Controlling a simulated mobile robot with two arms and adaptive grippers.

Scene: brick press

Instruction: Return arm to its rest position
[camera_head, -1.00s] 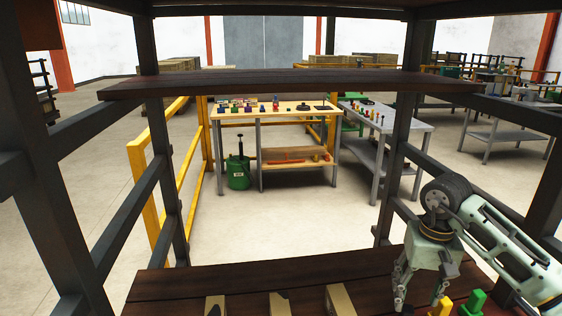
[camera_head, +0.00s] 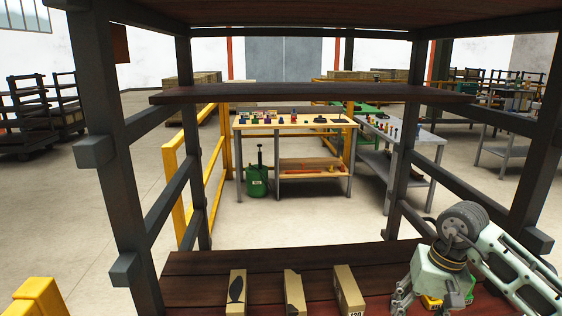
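My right arm comes in from the right edge, and its gripper (camera_head: 402,303) hangs fingers-down at the front right of the lower dark wooden shelf (camera_head: 210,264). Its fingertips are near the bottom edge, and I cannot tell whether they are apart or together. A yellow and green item (camera_head: 432,301) shows partly behind the gripper. My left gripper is not in view.
Cardboard boxes (camera_head: 236,290), (camera_head: 294,291) and (camera_head: 348,290) stand on the lower shelf left of the gripper. Dark rack posts (camera_head: 118,170) and an upper shelf (camera_head: 300,94) frame the space. A workbench (camera_head: 290,121) and green canister (camera_head: 257,180) stand beyond. A yellow object (camera_head: 38,297) is at lower left.

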